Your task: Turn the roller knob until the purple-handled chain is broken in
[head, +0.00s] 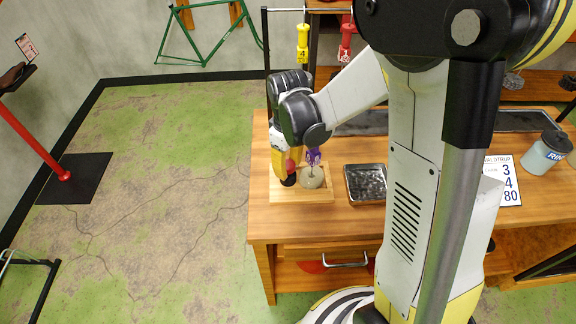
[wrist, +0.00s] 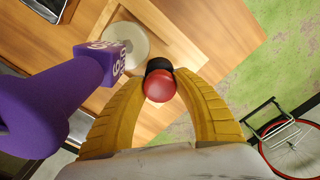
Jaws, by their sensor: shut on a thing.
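My gripper (wrist: 158,98) points down over the left end of the workbench, its yellow fingers shut around the red-topped roller knob (wrist: 159,86). The knob has a black lower part, and the head view shows some of its red (head: 291,166) beside the fingers. The purple handle (wrist: 50,100) with white markings stands close to the left of the fingers in the wrist view. In the head view the purple handle (head: 313,156) is partly hidden by my arm. A pale round roller (head: 312,177) sits on the wooden board (head: 285,196) beside the knob. The chain itself cannot be made out.
A dark tray (head: 366,182) lies right of the board on the workbench (head: 330,223). A number sheet (head: 502,180) and a grey-blue container (head: 545,153) are farther right. Yellow (head: 303,43) and red (head: 346,40) handles hang behind. The floor to the left is open.

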